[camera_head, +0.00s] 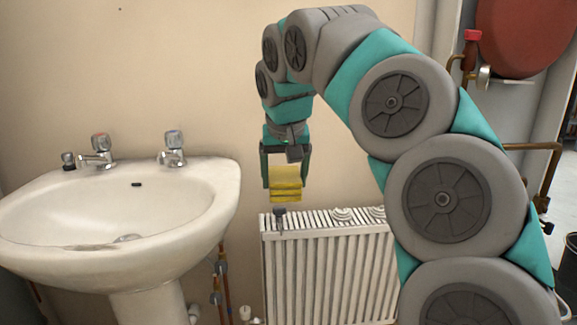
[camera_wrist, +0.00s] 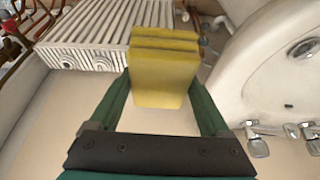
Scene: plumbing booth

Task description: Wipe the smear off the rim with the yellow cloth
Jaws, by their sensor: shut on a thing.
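The yellow cloth (camera_head: 285,183) is a folded block held between the green fingers of my gripper (camera_head: 286,180). In the wrist view the cloth (camera_wrist: 163,75) sits between the two fingers of my gripper (camera_wrist: 163,85). It hangs in the air above the left end of the radiator, to the right of the basin. The white basin (camera_head: 40,215) stands at the left. A greyish-brown smear (camera_head: 90,247) lies on its front rim, apart from the cloth. In the wrist view the basin (camera_wrist: 245,75) is at the right; I cannot make out the smear there.
A white radiator (camera_head: 325,265) stands against the wall, with a dark valve (camera_head: 280,217) at its top left. Two chrome taps (camera_head: 172,150) rise from the basin's back edge. Copper pipes (camera_head: 222,270) run between basin and radiator. Open air lies above the basin bowl.

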